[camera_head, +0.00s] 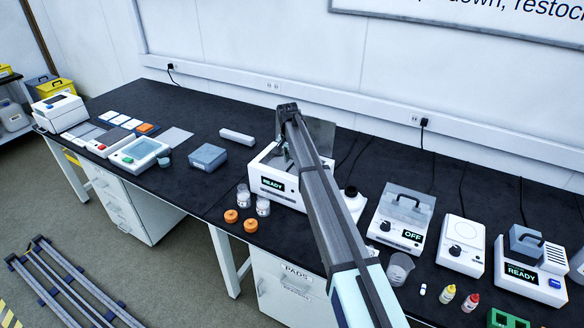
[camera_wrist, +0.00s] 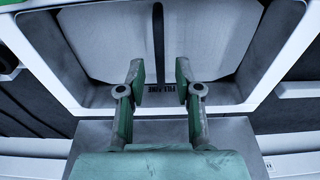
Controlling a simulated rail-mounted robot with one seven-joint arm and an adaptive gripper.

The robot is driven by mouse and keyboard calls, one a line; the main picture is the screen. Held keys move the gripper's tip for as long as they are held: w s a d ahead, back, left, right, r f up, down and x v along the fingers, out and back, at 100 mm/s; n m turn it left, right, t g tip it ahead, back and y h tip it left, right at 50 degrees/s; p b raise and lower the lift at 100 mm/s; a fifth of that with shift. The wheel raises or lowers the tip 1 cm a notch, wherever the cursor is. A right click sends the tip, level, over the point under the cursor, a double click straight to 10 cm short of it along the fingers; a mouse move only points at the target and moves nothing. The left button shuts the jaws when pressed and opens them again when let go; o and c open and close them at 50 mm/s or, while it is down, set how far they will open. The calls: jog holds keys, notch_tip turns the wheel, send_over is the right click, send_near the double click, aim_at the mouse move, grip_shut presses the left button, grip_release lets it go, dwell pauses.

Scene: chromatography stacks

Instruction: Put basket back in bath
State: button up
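The white bath (camera_head: 282,188) with a "READY" display stands at the bench's middle, its grey lid (camera_head: 318,132) raised behind. In the wrist view the bath's white rim (camera_wrist: 50,72) surrounds a light grey, round-cornered surface (camera_wrist: 100,40) crossed by a dark strip. This looks like the basket and its handle inside the bath, but I cannot be sure. "FILL LINE" lettering shows near it. My gripper (camera_wrist: 160,70) is over the opening, fingers apart on either side of the strip, with visible gaps. In the head view my arm hides most of the gripper.
Two glass jars (camera_head: 263,206) and two orange caps (camera_head: 250,225) sit close left of the bath. Right are an "OFF" unit (camera_head: 402,216), a beaker (camera_head: 399,268), a white dial unit (camera_head: 462,245) and another "READY" unit (camera_head: 530,272). The bench's left-middle has free room.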

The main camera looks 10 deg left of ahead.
notch_tip(320, 180, up, 8)
jog(key=b, duration=0.2)
jog(key=shift+s+a, duration=0.2)
jog(key=shift+s, duration=0.25)
dwell(0.7)
